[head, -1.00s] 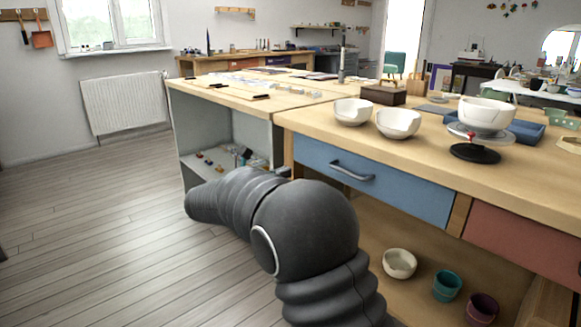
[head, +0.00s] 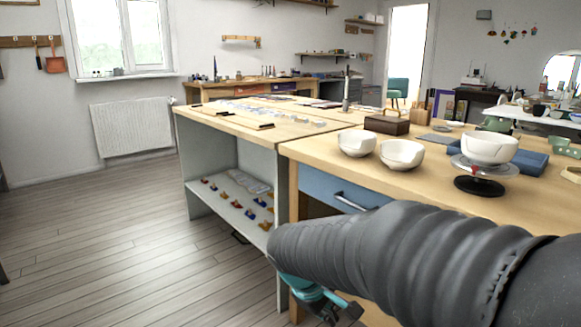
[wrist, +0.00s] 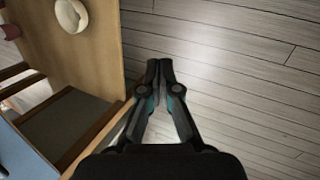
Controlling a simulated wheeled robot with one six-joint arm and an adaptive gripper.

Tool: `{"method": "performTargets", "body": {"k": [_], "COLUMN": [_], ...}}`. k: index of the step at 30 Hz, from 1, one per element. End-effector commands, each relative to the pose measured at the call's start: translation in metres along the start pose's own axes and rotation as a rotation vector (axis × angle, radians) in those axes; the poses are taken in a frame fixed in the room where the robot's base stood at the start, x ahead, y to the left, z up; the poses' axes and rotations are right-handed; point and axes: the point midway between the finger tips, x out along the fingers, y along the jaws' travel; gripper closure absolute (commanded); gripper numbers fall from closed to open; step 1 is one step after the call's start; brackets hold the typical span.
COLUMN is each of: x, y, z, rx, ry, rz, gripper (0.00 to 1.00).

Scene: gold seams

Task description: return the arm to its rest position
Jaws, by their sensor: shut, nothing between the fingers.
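My gripper (wrist: 160,68) is shut and empty in the wrist view, its fingertips together over the wooden floor, beside the edge of a wooden shelf board. In the head view my dark, ribbed arm reaches in from the right edge, in front of the blue drawer (head: 335,190). Part of my gripper (head: 335,308) shows low at the arm's end, dark with teal parts; its fingertips are hard to make out there.
The workbench (head: 530,215) holds white bowls (head: 402,154), one on a stand. A grey open shelf unit (head: 203,165) with small coloured items stands left of the arm. A white bowl (wrist: 71,15) sits on the wooden board. The floor (head: 100,240) at left is clear.

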Motion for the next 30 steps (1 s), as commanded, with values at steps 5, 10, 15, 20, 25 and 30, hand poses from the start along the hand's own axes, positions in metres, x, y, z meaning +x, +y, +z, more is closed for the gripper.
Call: {"method": "performTargets", "body": {"k": [5,10,15,20,25,30], "x": [-0.022,-0.041,-0.059,-0.075,-0.093,-0.097], "y": [-0.018,-0.034,-0.044,-0.043,-0.031,-0.025], "z": [0.050,0.088,0.123,0.154,0.174,0.182], "rx": [0.286,0.509,0.677,0.783,0.853,0.886], "ry": [0.099,0.185,0.273,0.344,0.407,0.418], "rz": [-0.137,-0.235,-0.290,-0.278,-0.230,-0.213], "gripper": [1.00,1.00,1.00,1.00,1.00,1.00]}}
